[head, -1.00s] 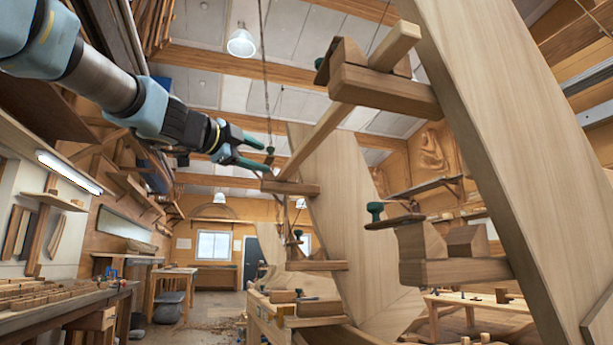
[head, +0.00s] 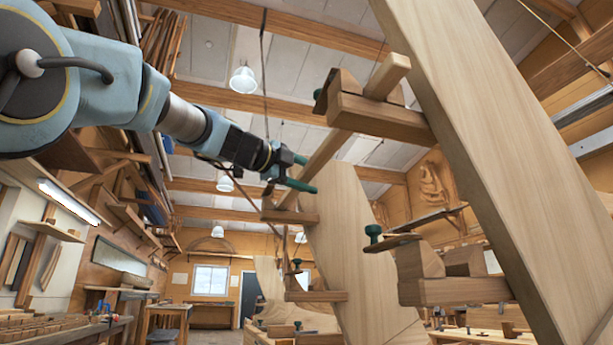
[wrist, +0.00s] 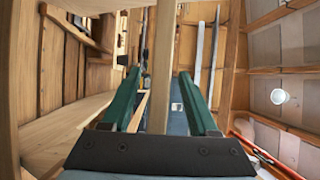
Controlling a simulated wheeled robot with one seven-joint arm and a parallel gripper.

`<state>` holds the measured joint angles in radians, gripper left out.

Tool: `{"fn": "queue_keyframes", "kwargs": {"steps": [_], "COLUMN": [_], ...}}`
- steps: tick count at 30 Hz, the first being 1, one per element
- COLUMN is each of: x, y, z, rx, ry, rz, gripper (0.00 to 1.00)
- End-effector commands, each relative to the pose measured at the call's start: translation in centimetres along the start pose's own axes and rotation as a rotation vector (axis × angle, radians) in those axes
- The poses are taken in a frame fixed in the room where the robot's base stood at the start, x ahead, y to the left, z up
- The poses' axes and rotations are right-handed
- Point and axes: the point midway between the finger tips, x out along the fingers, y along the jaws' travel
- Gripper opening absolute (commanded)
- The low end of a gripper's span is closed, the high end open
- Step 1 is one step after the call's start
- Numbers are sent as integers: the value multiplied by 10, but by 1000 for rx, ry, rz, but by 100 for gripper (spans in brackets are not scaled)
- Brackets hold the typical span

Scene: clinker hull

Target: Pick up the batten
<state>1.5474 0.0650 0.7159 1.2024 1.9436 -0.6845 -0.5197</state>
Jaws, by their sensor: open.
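The batten (head: 328,150) is a long, square, pale wooden bar. In the head view it slopes from a wooden bracket (head: 378,118) at the upper right down to a smaller wooden support (head: 290,217) farther back. My gripper (head: 300,193) is open at the batten's lower, far part. In the wrist view the batten (wrist: 164,55) runs upright in the picture through the gap between the two green fingers of my gripper (wrist: 158,75). A gap shows on each side of it. Contact with the palm cannot be told.
A broad slanted plank (head: 480,130) stands close on the right, with another panel (head: 350,220) behind the batten. A lower bracket with a green-knobbed clamp (head: 374,233) juts out below. Benches (head: 40,335) line the left. A hanging lamp (head: 243,80) is above.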

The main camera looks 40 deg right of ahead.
Motion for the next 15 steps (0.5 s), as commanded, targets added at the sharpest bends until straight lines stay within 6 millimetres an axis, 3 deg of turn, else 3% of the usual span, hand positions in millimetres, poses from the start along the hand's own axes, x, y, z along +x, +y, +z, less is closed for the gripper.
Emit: {"fn": "queue_keyframes", "kwargs": {"steps": [6,14,15], "x": [24,25,25], "y": [1,0,0], "z": [1,1,1], "rx": [1,0,0], "ry": [-1,-1,-1], "rz": [1,-1,-1], "gripper": [60,60,56]}}
